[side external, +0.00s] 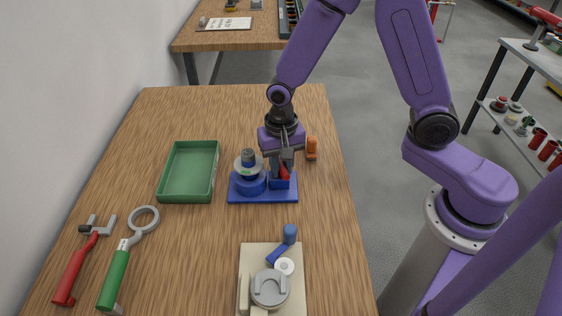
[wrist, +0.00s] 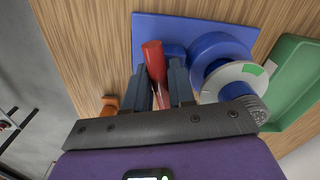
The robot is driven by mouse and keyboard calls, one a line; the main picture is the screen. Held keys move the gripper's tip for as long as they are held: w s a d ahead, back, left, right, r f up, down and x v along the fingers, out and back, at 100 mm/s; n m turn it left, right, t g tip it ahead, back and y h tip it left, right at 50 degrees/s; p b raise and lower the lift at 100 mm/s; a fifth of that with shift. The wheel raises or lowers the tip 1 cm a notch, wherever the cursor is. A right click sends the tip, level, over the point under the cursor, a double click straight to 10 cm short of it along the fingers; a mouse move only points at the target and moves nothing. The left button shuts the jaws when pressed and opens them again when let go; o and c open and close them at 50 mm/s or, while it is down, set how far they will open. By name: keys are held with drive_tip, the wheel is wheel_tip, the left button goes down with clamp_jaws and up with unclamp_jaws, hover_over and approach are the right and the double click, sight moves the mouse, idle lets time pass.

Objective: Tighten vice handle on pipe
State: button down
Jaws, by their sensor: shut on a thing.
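The blue vice base (side external: 262,196) lies on the wooden table in the side view, and its blue plate (wrist: 143,32) shows in the wrist view. A pipe fitting (side external: 248,160) with a pale disc stands upright on the vice's round blue part (side external: 250,184); in the wrist view the disc (wrist: 236,76) is right of my fingers. The red handle (wrist: 153,60) is on the vice's blue block. My gripper (side external: 284,168) points down over the block. In the wrist view my gripper (wrist: 160,84) is shut on the red handle, with a finger on each side. The handle's lower end is partly hidden.
A green tray (side external: 161,196) is left of the vice. A red wrench (side external: 77,273) and a green-handled ring tool (side external: 118,275) lie at front left. A beige board (side external: 246,257) with grey, white and blue parts is in front. An orange piece (side external: 312,148) stands right of my gripper.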

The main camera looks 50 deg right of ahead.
sight(282, 164)
drive_tip(key=shift+m, duration=1.2)
drive_tip(key=shift+m, duration=0.7)
drive_tip(key=c, duration=0.9)
unclamp_jaws()
drive_tip(key=shift+o, duration=0.2)
drive_tip(key=shift+r, duration=3.05)
drive_tip(key=s+d+r+n, duration=0.2)
drive_tip(key=s+n, duration=0.5)
drive_tip(key=s+d+r+n, duration=0.2)
drive_tip(key=s+n, duration=0.5)
drive_tip(key=s+d+r+n, duration=0.3)
drive_tip(key=s+n, duration=0.4)
drive_tip(key=n, duration=0.1)
drive_tip(key=shift+s, duration=0.25)
